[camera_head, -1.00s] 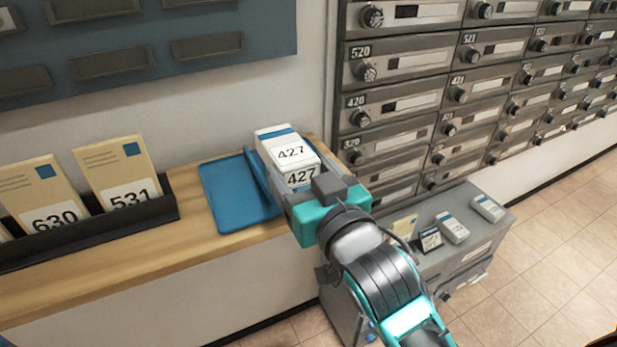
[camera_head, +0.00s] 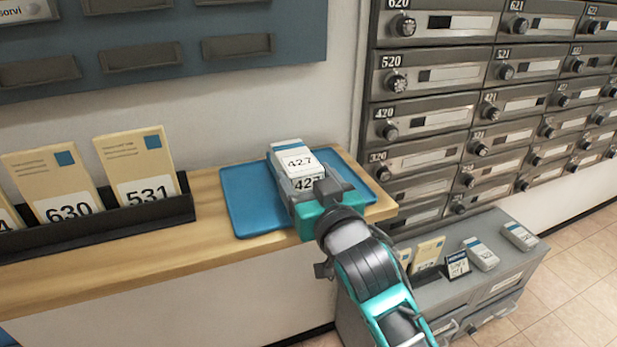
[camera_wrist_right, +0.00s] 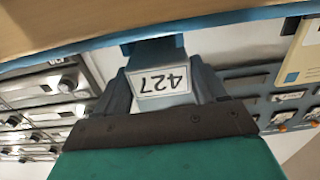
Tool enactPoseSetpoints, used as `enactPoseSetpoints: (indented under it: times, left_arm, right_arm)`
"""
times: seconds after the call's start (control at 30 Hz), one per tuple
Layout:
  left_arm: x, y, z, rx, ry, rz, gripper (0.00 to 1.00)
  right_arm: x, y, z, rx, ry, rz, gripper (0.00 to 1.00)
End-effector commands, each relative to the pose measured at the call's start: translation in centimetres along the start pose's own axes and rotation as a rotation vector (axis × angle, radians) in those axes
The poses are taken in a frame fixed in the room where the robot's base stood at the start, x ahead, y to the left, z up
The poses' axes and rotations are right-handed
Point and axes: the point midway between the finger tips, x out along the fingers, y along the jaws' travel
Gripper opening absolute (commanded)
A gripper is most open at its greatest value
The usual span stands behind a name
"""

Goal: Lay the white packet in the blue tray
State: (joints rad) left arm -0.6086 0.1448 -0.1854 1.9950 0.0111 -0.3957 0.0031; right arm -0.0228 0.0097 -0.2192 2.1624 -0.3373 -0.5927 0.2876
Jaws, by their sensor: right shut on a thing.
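The white packet (camera_head: 291,154) has a blue band and labels reading 427. My right gripper (camera_head: 304,189) is shut on its near end, over the middle of the blue tray (camera_head: 247,198). The tray lies on the wooden shelf and shows on both sides of the packet. In the right wrist view the packet's 427 label (camera_wrist_right: 163,80) sits between the two fingers, close to the tray's blue edge (camera_wrist_right: 225,20). I cannot tell whether the packet touches the tray floor. My left gripper is not in view.
A black rack (camera_head: 100,228) with tan envelopes marked 630 and 531 stands left on the shelf (camera_head: 213,255). Metal mailboxes (camera_head: 430,115) line the wall at the right. A grey cabinet (camera_head: 500,272) with several small packets stands below them.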

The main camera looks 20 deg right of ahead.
Motion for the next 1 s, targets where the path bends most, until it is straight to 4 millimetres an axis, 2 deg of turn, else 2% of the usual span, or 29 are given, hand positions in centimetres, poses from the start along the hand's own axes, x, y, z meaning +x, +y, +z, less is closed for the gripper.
enactPoseSetpoints:
  times: [0.4,0.43,0.5,0.73,1.0]
  left_arm:
    - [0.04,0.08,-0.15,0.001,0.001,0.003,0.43]
    - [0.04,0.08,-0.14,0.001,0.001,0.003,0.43]
    - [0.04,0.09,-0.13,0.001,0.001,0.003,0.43]
    - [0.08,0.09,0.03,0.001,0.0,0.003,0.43]
    - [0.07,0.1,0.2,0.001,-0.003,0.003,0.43]
  right_arm:
    - [-0.02,0.0,0.45,0.0,0.002,0.0,0.41]
    - [-0.02,0.0,0.45,0.0,0.002,0.0,0.72]
    - [-0.02,0.0,0.46,0.0,0.002,0.0,0.79]
    - [-0.02,0.0,0.48,0.0,0.001,0.0,1.0]
    - [-0.02,0.0,0.57,0.0,-0.001,0.0,1.0]
